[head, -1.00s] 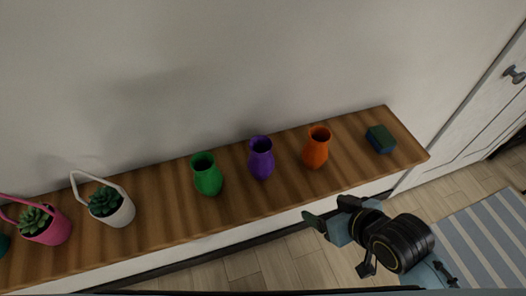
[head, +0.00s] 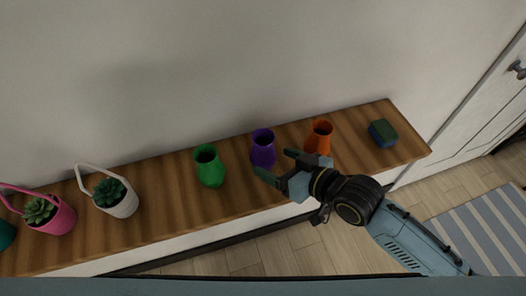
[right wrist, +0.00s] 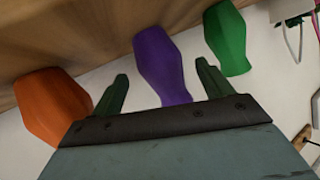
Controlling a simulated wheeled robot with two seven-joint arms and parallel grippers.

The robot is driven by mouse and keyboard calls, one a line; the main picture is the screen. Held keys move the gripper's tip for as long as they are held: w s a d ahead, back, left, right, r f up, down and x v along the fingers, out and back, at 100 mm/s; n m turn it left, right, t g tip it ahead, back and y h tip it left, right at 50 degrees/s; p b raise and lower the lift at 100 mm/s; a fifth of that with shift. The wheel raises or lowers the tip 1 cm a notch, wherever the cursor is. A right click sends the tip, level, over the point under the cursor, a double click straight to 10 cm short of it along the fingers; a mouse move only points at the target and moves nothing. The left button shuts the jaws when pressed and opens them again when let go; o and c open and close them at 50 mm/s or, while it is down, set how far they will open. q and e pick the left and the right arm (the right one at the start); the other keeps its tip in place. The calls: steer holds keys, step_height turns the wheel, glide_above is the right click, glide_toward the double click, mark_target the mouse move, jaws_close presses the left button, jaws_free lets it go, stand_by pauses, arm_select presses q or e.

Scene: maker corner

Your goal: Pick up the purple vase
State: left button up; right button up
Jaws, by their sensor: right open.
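The purple vase (head: 263,150) stands upright on the wooden shelf, between a green vase and an orange vase. My right gripper (head: 271,168) is just in front of it in the head view, open, with its fingers toward the vase. In the right wrist view the purple vase (right wrist: 160,65) shows between the two spread fingers (right wrist: 162,83), its near end partly hidden by the gripper body. I cannot tell whether the fingers touch it. My left gripper is not in view.
The orange vase (head: 319,138) is close to the right and partly behind my gripper. The green vase (head: 209,167) is to the left. A dark green-blue block (head: 382,133) and two potted plants (head: 115,198) share the shelf (head: 160,170). A wall stands behind.

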mark_target(262, 154)
steer(key=shift+x, duration=2.9)
steer(key=shift+w+r, duration=0.1)
steer(key=shift+d, duration=0.1)
steer(key=shift+c, duration=0.5)
steer(key=c, duration=1)
